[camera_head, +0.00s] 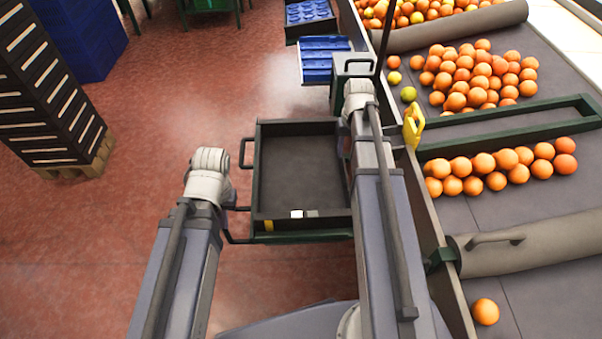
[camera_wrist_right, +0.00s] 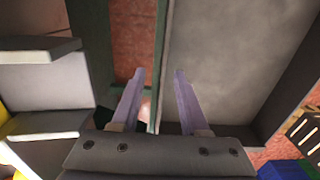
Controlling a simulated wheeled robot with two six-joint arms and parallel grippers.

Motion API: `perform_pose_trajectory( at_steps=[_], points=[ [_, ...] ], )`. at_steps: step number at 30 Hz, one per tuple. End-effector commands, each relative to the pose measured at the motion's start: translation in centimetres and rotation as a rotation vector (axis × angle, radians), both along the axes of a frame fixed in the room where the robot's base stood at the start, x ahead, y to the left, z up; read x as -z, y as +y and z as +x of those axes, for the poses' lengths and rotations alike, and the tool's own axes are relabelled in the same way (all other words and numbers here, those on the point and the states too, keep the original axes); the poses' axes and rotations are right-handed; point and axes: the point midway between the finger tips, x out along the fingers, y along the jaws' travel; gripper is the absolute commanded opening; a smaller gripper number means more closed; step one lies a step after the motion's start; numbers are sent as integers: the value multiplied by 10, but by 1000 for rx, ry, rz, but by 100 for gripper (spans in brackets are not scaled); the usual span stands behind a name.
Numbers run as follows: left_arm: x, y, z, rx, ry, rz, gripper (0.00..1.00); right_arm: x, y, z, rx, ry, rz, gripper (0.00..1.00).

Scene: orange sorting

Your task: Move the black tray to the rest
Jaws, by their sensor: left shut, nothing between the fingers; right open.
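The black tray (camera_head: 257,170) is empty and stands left of the conveyor in the head view, with a loop handle (camera_head: 244,152) on its left side. Dark green frame parts show under its near edge. My right arm covers its right side. In the right wrist view the tray's grey floor (camera_wrist_right: 225,65) fills the upper right. My right gripper (camera_wrist_right: 159,76) is open there, its two fingers apart on either side of the tray's edge, with nothing held. I cannot tell whether they touch it. My left arm is left of the tray; its gripper is hidden in the head view.
The conveyor (camera_head: 490,215) with many oranges runs along the right. Blue trays (camera_head: 322,58) lie behind the black tray. A stack of black crates (camera_head: 45,85) stands on a pallet at the left. Open red floor lies between the stack and the tray.

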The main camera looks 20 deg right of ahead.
Motion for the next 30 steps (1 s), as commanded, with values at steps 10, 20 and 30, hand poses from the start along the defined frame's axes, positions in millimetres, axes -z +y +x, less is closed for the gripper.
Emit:
perform_pose_trajectory(
  at_steps=[10,20,30],
  points=[
    [25,0,0,0,0,0,0,25,4,4,-1,0,0,44],
    [53,0,0,0,0,0,0,53,5,5,0,0,0,44],
    [51,0,0,0,0,0,0,51,5,5,0,0,0,29]
  ],
)
